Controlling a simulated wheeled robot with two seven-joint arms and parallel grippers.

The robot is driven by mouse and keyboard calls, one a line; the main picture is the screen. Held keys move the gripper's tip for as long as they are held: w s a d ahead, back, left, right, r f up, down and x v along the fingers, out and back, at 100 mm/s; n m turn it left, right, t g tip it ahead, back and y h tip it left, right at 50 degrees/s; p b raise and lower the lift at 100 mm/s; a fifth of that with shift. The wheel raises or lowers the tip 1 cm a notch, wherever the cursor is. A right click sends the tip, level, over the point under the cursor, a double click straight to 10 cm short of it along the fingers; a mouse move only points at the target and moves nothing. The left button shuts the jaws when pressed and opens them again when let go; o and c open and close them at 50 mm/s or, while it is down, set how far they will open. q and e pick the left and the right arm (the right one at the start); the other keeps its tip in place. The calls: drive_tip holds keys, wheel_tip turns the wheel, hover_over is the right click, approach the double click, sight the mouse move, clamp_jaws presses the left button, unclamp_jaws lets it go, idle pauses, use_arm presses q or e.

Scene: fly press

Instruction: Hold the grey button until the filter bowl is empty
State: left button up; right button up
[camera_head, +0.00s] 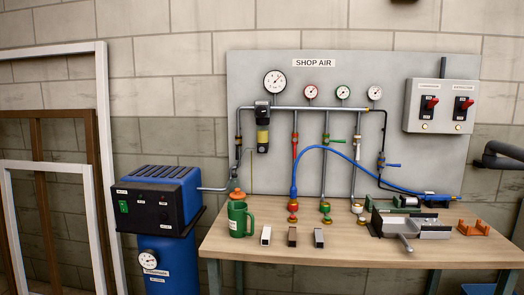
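The filter (262,112) hangs on the grey air panel at left of centre, below the large gauge. Its bowl (262,138) shows yellow, with a dark part at the bottom. The bowl's liquid level is too small to read exactly. I cannot clearly make out a grey button at its lower end. Neither of my grippers is in view.
The wooden bench (340,262) has a clear front strip. Several small blocks (292,237), capped fittings and a grey vise-like tool (410,222) stand on it. A blue hose (345,152) arches across the panel. A blue compressor (158,200) stands at left.

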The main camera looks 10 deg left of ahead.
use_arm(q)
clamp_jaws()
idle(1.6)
